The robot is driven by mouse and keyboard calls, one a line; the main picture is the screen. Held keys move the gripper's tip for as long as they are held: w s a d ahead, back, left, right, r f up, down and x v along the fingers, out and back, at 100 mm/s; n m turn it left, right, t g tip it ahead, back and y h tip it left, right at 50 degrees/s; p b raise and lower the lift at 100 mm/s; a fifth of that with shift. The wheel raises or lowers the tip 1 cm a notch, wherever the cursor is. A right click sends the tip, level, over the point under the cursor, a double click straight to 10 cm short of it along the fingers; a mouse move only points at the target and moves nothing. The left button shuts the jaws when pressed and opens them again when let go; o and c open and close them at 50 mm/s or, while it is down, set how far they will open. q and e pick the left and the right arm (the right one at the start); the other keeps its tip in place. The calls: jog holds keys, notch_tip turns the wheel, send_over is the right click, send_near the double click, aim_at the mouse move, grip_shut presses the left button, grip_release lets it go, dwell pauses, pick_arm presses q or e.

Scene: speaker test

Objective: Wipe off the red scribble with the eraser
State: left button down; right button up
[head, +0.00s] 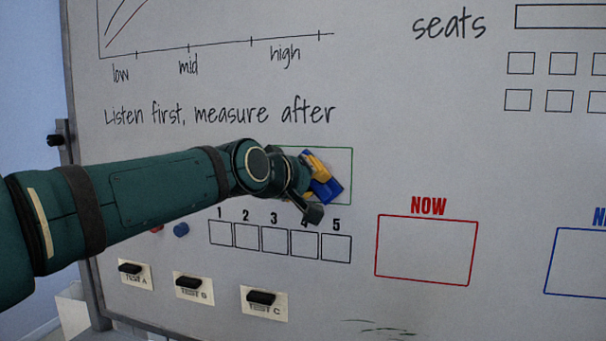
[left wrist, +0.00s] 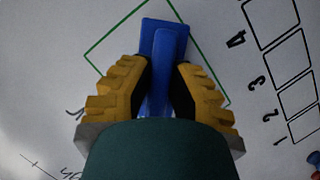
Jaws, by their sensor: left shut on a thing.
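The blue eraser (head: 330,188) is held against or just in front of the whiteboard, inside the right part of a green-outlined box (head: 352,165). My left gripper (head: 316,172) has yellow fingers and is shut on the eraser. In the left wrist view the fingers (left wrist: 164,75) clasp the eraser (left wrist: 166,32) from both sides, and the green outline shows around it. I cannot tell whether the eraser touches the board. No red scribble shows in either view; my arm and gripper hide much of the box. My right gripper is not in view.
The whiteboard (head: 400,165) carries numbered boxes (head: 275,240) below the green box and a red NOW box (head: 426,250) to the right. Black clips (head: 188,283) with TEST labels and a blue magnet (head: 181,230) sit lower left. Green marks (head: 375,329) show at the bottom.

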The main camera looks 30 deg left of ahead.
aim_at(337, 184)
pick_arm(q)
jog(key=shift+w+d+r+p, duration=0.1)
jog(key=shift+w+d+p, duration=0.2)
jog(key=shift+d+p, duration=0.7)
jog(key=shift+w+d+p, duration=0.25)
jog(key=shift+d+p, duration=0.5)
jog(key=shift+p, duration=0.1)
jog(key=shift+f, duration=0.2)
jog(key=shift+s+a+b, duration=0.2)
jog(key=shift+a+b, duration=0.6)
jog(key=shift+a, duration=0.15)
jog(key=shift+s+a+b, duration=0.2)
jog(key=shift+a+b, duration=0.6)
jog(key=shift+a, duration=0.1)
jog(key=shift+s+a+b, duration=0.25)
jog(key=shift+a+b, duration=0.65)
jog(key=shift+b, duration=0.05)
jog(key=shift+s+a+b, duration=0.25)
jog(key=shift+a+b, duration=0.2)
jog(key=shift+a, duration=0.35)
jog(key=shift+s+d+b, duration=0.25)
jog(key=shift+s+b, duration=0.05)
jog(key=shift+s, duration=0.65)
jog(key=shift+s+d+b, duration=0.25)
jog(key=shift+s+b, duration=0.1)
jog(key=shift+s, duration=0.65)
jog(key=shift+s+d+b, duration=0.25)
jog(key=shift+s+b, duration=0.05)
jog(key=shift+s, duration=0.65)
